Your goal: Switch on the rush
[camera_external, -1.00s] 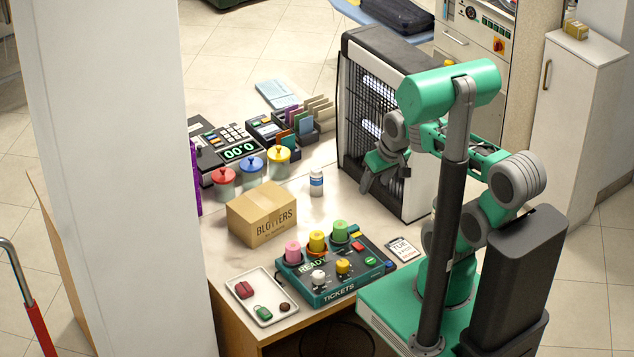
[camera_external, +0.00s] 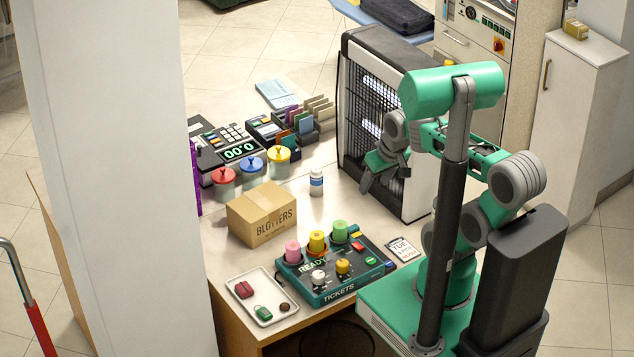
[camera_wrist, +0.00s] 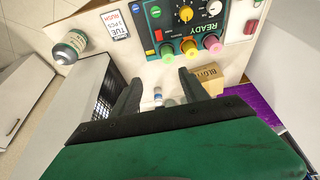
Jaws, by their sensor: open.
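The dark green ticket console (camera_external: 322,290) stands on the counter near its front edge, marked READY and TICKETS. It carries pink, yellow and green cylinders along its back, a white knob (camera_external: 318,277), a yellow knob (camera_external: 343,267) and small coloured buttons at its right. It shows upside down in the wrist view (camera_wrist: 172,25). No lettering that names a rush control is readable on it. My gripper (camera_external: 384,182) is open and empty, above the counter in front of the lit cabinet, behind and right of the console. Its two fingers show apart in the wrist view (camera_wrist: 160,80).
A card marked TUE (camera_external: 404,250) lies right of the console, a tray (camera_external: 248,279) with small items at its left. The blotters box (camera_external: 262,218), a white bottle (camera_external: 316,183) and lidded jars stand behind. The lit cabinet (camera_external: 420,188) is close to my gripper.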

